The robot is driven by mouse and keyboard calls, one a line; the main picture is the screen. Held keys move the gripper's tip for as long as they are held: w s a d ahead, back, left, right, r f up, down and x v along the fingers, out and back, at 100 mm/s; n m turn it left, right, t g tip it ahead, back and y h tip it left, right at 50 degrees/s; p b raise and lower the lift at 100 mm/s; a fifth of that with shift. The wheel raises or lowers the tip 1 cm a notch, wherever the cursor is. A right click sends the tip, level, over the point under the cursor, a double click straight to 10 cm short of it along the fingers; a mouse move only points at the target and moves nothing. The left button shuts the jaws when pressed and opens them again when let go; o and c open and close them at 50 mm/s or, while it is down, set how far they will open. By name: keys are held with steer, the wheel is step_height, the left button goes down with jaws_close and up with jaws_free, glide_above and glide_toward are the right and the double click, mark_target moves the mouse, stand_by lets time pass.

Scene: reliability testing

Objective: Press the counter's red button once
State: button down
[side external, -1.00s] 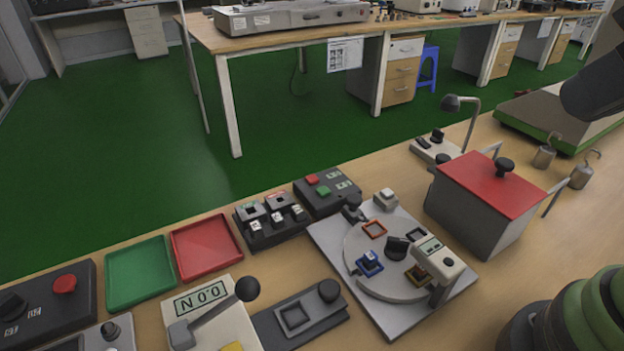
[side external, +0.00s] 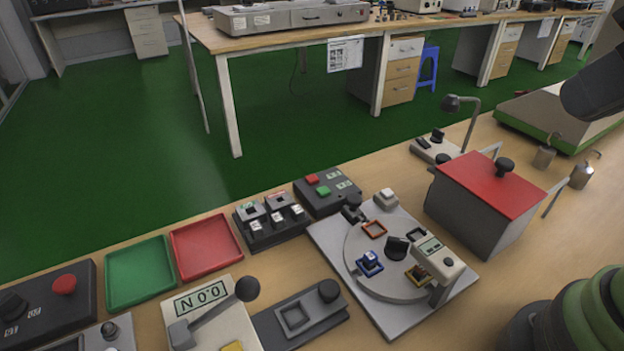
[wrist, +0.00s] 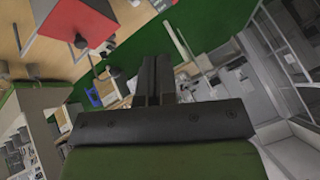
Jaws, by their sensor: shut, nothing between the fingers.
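A dark box (side external: 330,193) stands near the bench's far edge in the side view. It carries a small red button (side external: 312,179), a green button (side external: 323,191) and small white markings. A black panel at the far left has a larger round red button (side external: 65,284). A cream device (side external: 212,317) with a lever shows a display like "N00"; I see no red button on it. I cannot tell which of these is the counter. My gripper (wrist: 155,68) is shut and empty in the wrist view, away from all buttons; its fingers are outside the side view.
A green tray (side external: 140,303) and a red tray (side external: 238,262) lie left of the dark switch block (side external: 262,238). A turntable plate (side external: 384,323) and a red-lidded box (side external: 478,230) stand between the dark box and my arm. Hooked weights (side external: 581,178) stand at right.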

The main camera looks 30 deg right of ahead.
stand_by(0.3)
steer(key=m+t+h, duration=0.1)
steer(key=m+t, duration=0.1)
steer(key=m, duration=0.2)
glide_above(315, 177)
step_height(315, 177, down, 17)
steer(key=shift+r, duration=0.2)
steer(key=shift+f, duration=4.4)
steer(key=shift+f, duration=0.1)
